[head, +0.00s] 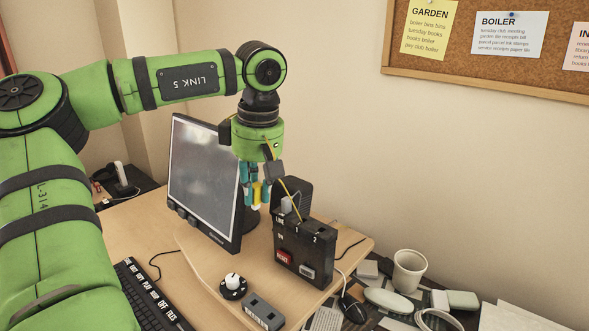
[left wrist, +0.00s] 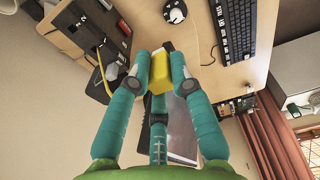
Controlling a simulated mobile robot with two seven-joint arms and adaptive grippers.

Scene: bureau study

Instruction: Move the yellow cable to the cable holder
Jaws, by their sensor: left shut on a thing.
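My left gripper (head: 257,190) hangs beside the monitor, above the desk, shut on a yellow block-like piece (head: 256,194). In the left wrist view the yellow piece (left wrist: 159,73) sits between the teal fingertips of the left gripper (left wrist: 158,78). A thin yellow cable (head: 288,196) slants down from near the gripper to the top of a dark box (head: 304,252) marked 1 and 2. The cable (left wrist: 103,72) also shows beside the box (left wrist: 78,28) in the left wrist view. I cannot tell which thing is the cable holder. My right gripper is not in view.
The monitor (head: 205,175) stands close left of the gripper. A round black base with a white knob (head: 233,286) and a grey block (head: 262,312) lie at the desk's front. A keyboard (head: 148,297) is at left. A white cup (head: 408,270) stands beyond the desk's right edge.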

